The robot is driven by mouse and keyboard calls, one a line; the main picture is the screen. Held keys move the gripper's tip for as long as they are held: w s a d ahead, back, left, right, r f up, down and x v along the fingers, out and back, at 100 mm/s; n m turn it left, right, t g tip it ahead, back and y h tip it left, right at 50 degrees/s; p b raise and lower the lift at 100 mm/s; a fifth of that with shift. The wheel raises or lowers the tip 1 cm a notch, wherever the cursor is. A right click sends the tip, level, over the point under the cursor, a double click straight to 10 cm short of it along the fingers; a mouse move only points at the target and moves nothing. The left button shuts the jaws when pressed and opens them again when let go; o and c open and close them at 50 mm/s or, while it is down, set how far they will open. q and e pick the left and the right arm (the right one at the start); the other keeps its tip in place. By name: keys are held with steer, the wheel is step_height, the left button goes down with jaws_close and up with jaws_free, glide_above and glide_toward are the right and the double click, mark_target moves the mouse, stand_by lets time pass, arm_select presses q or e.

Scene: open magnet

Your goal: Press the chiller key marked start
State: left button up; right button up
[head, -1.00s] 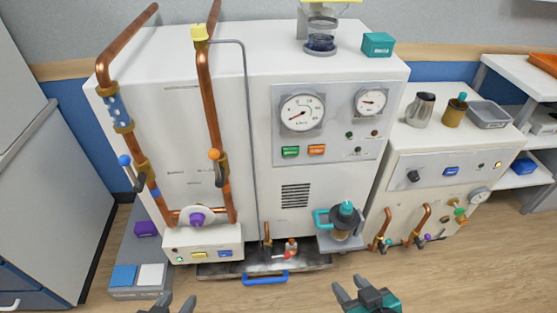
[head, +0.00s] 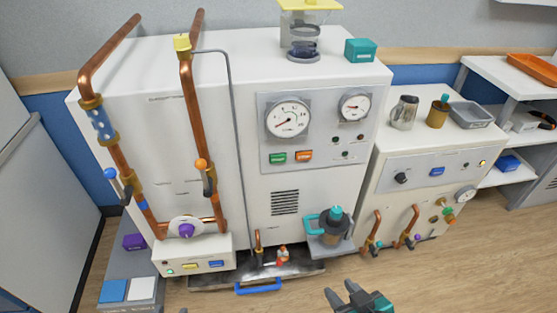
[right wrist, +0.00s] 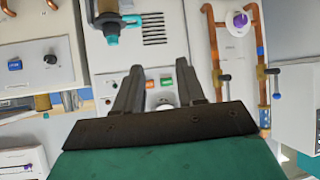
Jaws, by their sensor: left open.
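The tall white cabinet (head: 210,110) has a grey panel with a green key (head: 278,158) and an orange key (head: 304,156) below two round gauges. The lower cabinet at right has a blue key (head: 437,172). I cannot read the key markings. My right gripper (head: 352,293) is low in the head view, in front of the cabinets, open and empty. The right wrist view, upside down, shows its fingers (right wrist: 158,68) apart, with the orange key (right wrist: 149,84) and green key (right wrist: 167,82) beyond them, not touched. Only a sliver of my left gripper (head: 183,311) shows at the bottom edge.
A teal-handled vessel (head: 333,228) juts from the cabinet front on a bracket. Copper pipes (head: 200,120) with valves stand at left. A tray with a blue handle (head: 258,287) sits on the floor. The air before the key panel is clear.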

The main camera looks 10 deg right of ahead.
jaws_close()
stand_by(1.4)
